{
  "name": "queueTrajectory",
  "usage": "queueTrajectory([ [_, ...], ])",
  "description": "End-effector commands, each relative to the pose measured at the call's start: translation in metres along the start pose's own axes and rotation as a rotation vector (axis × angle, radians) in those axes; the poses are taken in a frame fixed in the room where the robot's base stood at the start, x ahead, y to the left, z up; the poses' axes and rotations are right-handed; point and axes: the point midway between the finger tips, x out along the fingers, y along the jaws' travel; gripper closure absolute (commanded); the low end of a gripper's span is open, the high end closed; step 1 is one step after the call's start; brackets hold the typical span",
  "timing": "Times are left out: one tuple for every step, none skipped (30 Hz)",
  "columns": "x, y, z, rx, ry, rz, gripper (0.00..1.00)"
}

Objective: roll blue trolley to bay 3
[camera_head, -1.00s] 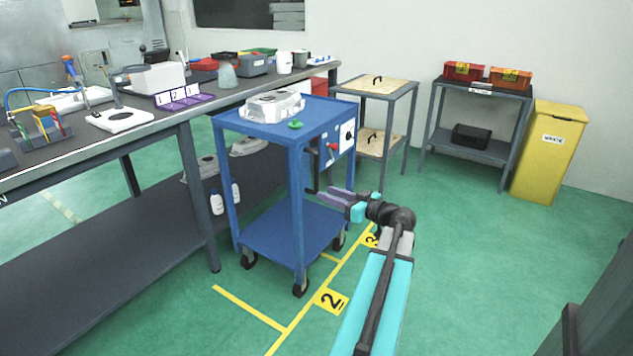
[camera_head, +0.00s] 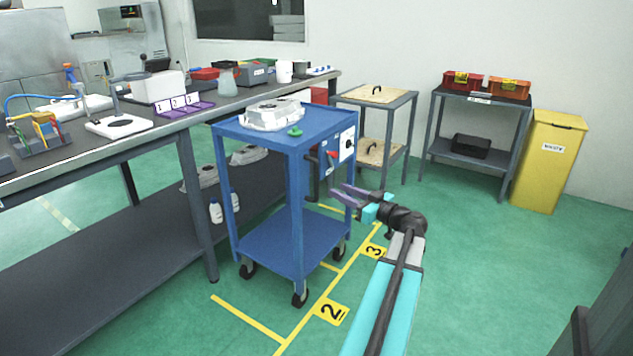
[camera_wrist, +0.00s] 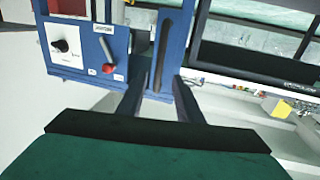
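The blue trolley (camera_head: 270,248) stands at the middle, upright on casters, beside the bench. A light metal casting (camera_head: 272,115) and a green knob (camera_head: 295,132) are on its top. Its right side has a panel with a black dial and a red lever (camera_wrist: 108,68). The trolley appears to straddle the yellow line between bay 2 (camera_head: 331,312) and bay 3 (camera_head: 374,251). My gripper (camera_head: 348,196) is right of the trolley, fingers apart and seemingly empty. In the wrist view the fingers (camera_wrist: 160,103) point at a blue post and dark upright bar; contact is unclear.
The long bench (camera_head: 120,145) with tools runs along the left. Green floor on the right is open. A dark object (camera_head: 590,330) is at bottom right.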

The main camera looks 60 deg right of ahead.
Motion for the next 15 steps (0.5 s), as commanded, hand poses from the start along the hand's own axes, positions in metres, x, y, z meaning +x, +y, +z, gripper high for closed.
queueTrajectory([
  [0.007, 0.000, 0.001, 0.000, 0.000, -0.001, 0.68],
  [0.011, 0.001, 0.001, -0.001, 0.000, -0.001, 0.68],
  [0.017, 0.001, 0.001, -0.001, 0.000, -0.001, 0.68],
  [0.021, 0.000, 0.001, -0.001, 0.000, -0.002, 0.68],
  [0.025, 0.000, 0.001, -0.001, 0.000, -0.002, 0.68],
  [0.031, 0.001, 0.001, 0.000, 0.000, -0.001, 0.68],
  [0.035, 0.001, 0.001, 0.000, 0.000, -0.001, 0.68],
  [0.040, 0.000, 0.001, 0.000, 0.000, -0.002, 0.68],
  [0.046, 0.001, 0.001, 0.000, 0.000, -0.002, 0.68],
  [0.050, 0.001, 0.001, 0.000, 0.000, -0.001, 0.68],
  [0.054, 0.001, 0.001, 0.000, 0.000, -0.001, 0.68],
  [0.060, 0.001, 0.001, 0.001, 0.000, -0.001, 0.68],
  [0.064, 0.000, 0.001, 0.001, 0.000, -0.002, 0.68],
  [0.069, 0.000, 0.001, 0.001, 0.000, -0.002, 0.68],
  [0.074, 0.001, 0.002, 0.001, 0.000, -0.001, 0.68],
])
